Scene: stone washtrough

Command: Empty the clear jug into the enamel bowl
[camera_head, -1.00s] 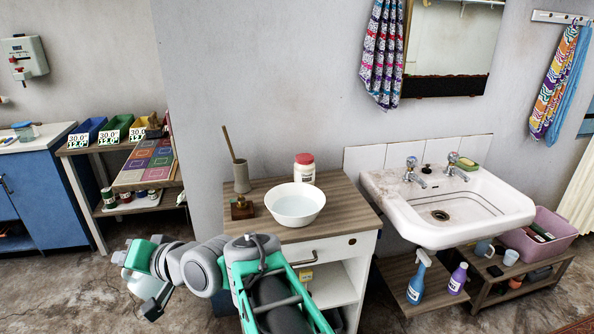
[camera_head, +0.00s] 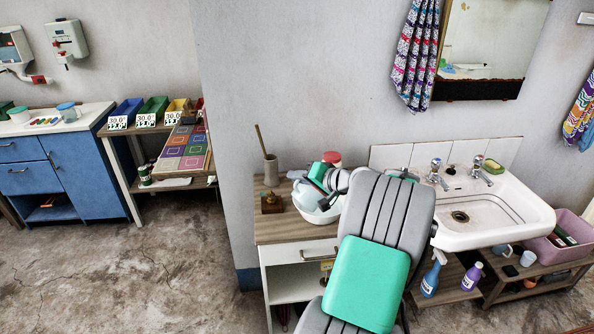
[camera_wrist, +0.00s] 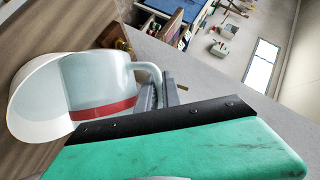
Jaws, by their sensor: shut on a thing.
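The white enamel bowl (camera_wrist: 30,108) is right beside and behind the jug in that view. The camera is strongly rolled, so I cannot tell the jug's exact tilt or how much is in it. In the head view the bowl (camera_head: 303,205) stands on the wooden cabinet top, partly covered by my arm and gripper, which are over it. The jug is mostly hidden there.
A brush in a beige holder (camera_head: 271,170) and a small brown block (camera_head: 271,203) stand left of the bowl. A red-lidded jar (camera_head: 332,158) stands behind it, mostly covered. The white sink (camera_head: 500,212) is to the right. The front left of the cabinet top (camera_head: 285,230) is clear.

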